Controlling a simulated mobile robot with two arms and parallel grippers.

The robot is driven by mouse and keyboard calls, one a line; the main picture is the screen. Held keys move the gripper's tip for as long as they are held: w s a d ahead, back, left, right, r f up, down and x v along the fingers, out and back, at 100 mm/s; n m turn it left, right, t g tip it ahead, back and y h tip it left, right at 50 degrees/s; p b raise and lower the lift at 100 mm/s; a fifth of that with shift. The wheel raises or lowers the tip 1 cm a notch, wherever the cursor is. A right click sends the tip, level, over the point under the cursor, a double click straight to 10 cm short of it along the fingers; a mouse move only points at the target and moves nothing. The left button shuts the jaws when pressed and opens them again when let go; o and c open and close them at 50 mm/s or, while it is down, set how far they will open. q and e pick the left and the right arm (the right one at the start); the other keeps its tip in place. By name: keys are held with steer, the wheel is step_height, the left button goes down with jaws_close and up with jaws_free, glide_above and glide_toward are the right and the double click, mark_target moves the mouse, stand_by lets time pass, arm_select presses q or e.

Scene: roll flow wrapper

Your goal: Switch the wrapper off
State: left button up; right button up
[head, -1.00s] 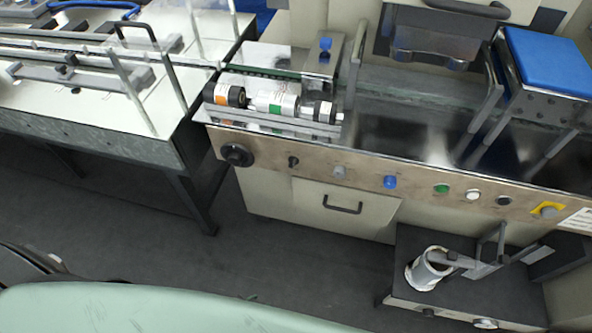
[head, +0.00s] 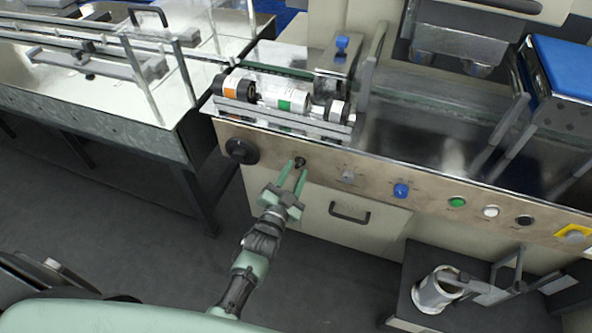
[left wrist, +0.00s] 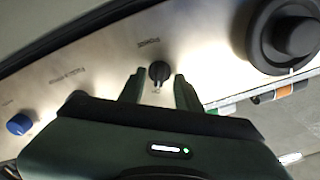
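The wrapper's front panel (head: 320,167) carries a row of controls. A small black rotary switch (head: 300,161) sits near its left end; the left wrist view shows it (left wrist: 159,72) beside a small label that seems to read "POWER", upside down. My left gripper (head: 297,167) reaches up to this switch. Its fingers (left wrist: 158,88) are open, one on each side of the switch, with a visible gap on both sides in the left wrist view. The fingertips partly hide the switch in the head view. My right gripper is not in view.
A large black knob (head: 241,151) is left of the switch. To the right are a grey knob (head: 347,175), a blue knob (head: 400,190), and green (head: 456,202), white (head: 490,212) and black (head: 524,221) buttons. A drawer handle (head: 350,213) sits below.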

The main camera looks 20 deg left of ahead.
arm_select(q)
steer(key=shift+w, duration=0.65)
jaws_close()
